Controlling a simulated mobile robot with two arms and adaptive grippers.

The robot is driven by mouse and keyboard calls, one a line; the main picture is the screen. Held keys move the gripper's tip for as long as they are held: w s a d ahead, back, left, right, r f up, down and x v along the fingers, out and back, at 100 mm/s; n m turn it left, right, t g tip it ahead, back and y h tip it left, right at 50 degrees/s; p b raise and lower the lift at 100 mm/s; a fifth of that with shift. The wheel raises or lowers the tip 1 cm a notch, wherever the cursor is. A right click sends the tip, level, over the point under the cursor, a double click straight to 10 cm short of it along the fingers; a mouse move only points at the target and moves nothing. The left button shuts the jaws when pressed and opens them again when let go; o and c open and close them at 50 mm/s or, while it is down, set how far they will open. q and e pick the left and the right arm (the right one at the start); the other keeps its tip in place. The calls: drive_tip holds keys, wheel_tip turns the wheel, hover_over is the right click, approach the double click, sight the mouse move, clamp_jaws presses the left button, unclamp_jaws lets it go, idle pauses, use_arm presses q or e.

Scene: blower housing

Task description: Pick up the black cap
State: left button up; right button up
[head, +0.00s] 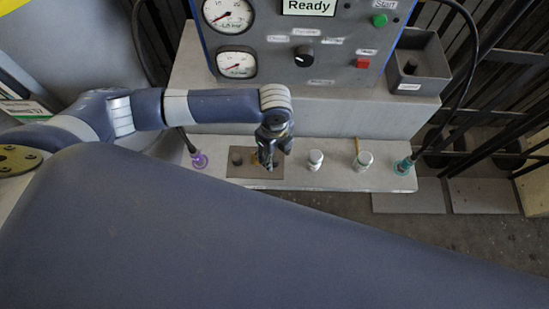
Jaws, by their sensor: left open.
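My left gripper (267,163) points down over a brown plate (243,172) on the grey ledge, with its fingers apart. A small dark round piece (237,158), which may be the black cap, sits on the plate just left of the gripper. Another dark piece (411,68) lies in the open grey bin at the upper right, and it may also be a black cap. Something yellowish shows at the fingers, partly hidden by them. I cannot tell whether the fingers touch anything. My right gripper is out of view.
The ledge (340,178) also bears two white-topped metal fittings (315,160), a purple connector (199,159) and a teal connector (402,166) with black hoses. The control panel (300,60) with gauges, knob and buttons rises behind. Part of my arm covers the foreground.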

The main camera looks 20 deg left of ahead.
use_arm(q)
drive_tip(key=shift+f, duration=1.25)
drive_tip(key=c, duration=1)
drive_tip(key=shift+r, duration=0.1)
drive_tip(key=shift+r, duration=0.45)
wheel_tip(320, 180, up, 3)
drive_tip(key=shift+f, duration=0.2)
drive_tip(key=s+a, duration=0.1)
drive_tip(key=s, duration=0.4)
drive_tip(key=s+a+r, duration=0.1)
drive_tip(key=s+a, duration=0.1)
drive_tip(key=s, duration=0.3)
drive_tip(key=s+a, duration=0.2)
drive_tip(key=s, duration=0.3)
drive_tip(key=shift+s+a+r, duration=0.1)
drive_tip(key=shift+a+r, duration=0.05)
drive_tip(key=shift+r, duration=0.05)
